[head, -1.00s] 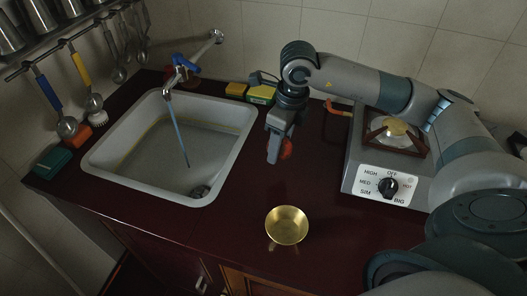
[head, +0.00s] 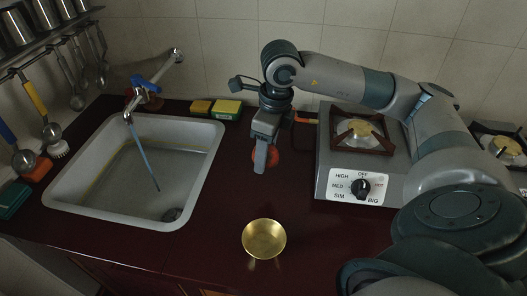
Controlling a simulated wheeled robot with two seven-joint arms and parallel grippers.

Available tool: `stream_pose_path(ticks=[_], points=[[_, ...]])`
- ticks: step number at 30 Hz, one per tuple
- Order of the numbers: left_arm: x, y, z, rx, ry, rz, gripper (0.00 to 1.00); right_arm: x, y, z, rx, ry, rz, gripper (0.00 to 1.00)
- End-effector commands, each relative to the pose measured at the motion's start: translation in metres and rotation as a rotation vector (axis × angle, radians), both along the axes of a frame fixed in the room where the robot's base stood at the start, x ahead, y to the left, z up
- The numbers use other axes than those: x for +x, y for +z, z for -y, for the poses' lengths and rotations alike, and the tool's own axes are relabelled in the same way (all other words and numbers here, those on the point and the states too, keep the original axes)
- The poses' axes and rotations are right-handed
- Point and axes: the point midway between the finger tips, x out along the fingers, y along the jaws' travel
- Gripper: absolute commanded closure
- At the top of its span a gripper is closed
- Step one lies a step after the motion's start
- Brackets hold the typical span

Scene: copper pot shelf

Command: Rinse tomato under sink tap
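The red tomato (head: 273,160) is at the tip of my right gripper (head: 264,158), partly hidden behind the near finger. The far finger is hidden, so I cannot tell whether the gripper is shut on the tomato or only around it. I also cannot tell whether the tomato touches the counter. The white-rimmed sink (head: 60,190) is to the left. Its tap (head: 142,92), with a blue handle, runs a thin stream of water (head: 143,157) into the basin. My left gripper is not in view.
A brass bowl (head: 264,239) stands on the dark red counter (head: 215,200) in front of the gripper. A stove (head: 328,180) is to the right, sponges (head: 227,109) behind the sink. Utensils hang at the left. The counter between sink and bowl is clear.

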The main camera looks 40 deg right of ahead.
Motion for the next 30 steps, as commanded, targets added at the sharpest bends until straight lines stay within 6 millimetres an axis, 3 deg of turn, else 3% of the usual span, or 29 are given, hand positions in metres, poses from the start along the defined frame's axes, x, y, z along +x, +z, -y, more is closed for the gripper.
stream_pose_path(ticks=[5, 11, 30], points=[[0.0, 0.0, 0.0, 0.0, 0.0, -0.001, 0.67, 0.0, -0.001, -0.003, -0.002, 0.042, -0.001, 0.74], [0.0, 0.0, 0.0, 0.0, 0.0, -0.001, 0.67, 0.001, -0.004, -0.015, -0.01, 0.217, -0.007, 0.74], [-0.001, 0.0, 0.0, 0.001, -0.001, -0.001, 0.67, -0.002, -0.023, -0.084, -0.038, 1.362, -0.016, 0.74]])
